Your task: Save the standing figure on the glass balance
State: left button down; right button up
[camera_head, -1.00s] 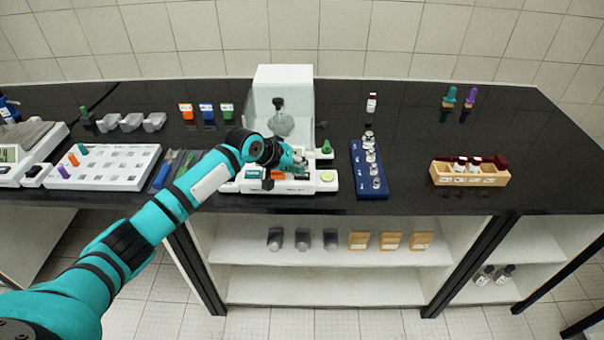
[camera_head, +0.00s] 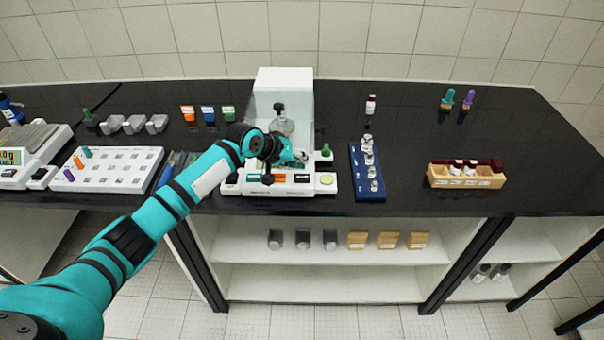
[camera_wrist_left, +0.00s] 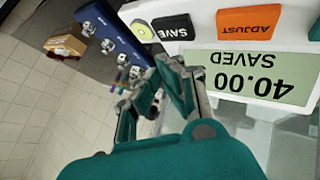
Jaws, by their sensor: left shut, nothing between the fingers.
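The glass balance (camera_head: 284,80) stands mid-bench, with a white body and a front panel carrying several buttons. Its display (camera_wrist_left: 247,78) in the left wrist view shows 40.00 with SAVED beneath, upside down. The black SAVE button (camera_head: 303,178) is right of the orange ADJUST button (camera_head: 279,178); the left wrist view shows both SAVE (camera_wrist_left: 172,27) and ADJUST (camera_wrist_left: 249,22). My left gripper (camera_head: 303,158) is shut and empty, just above and behind the panel, apart from the SAVE button. It hides part of the balance. My right gripper is out of view.
Further right are a blue weight rack (camera_head: 358,183) and a wooden vial rack (camera_head: 466,182). A white peg board (camera_head: 108,168) is on the left. The bench's far right is clear.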

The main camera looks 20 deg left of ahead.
aim_at(300, 176)
pick_arm(q)
notch_tip(300, 176, up, 4)
jog(key=p, duration=0.2)
jog(key=shift+f+p, duration=0.15)
jog(key=shift+p, duration=0.25)
jog(key=shift+f, duration=0.1)
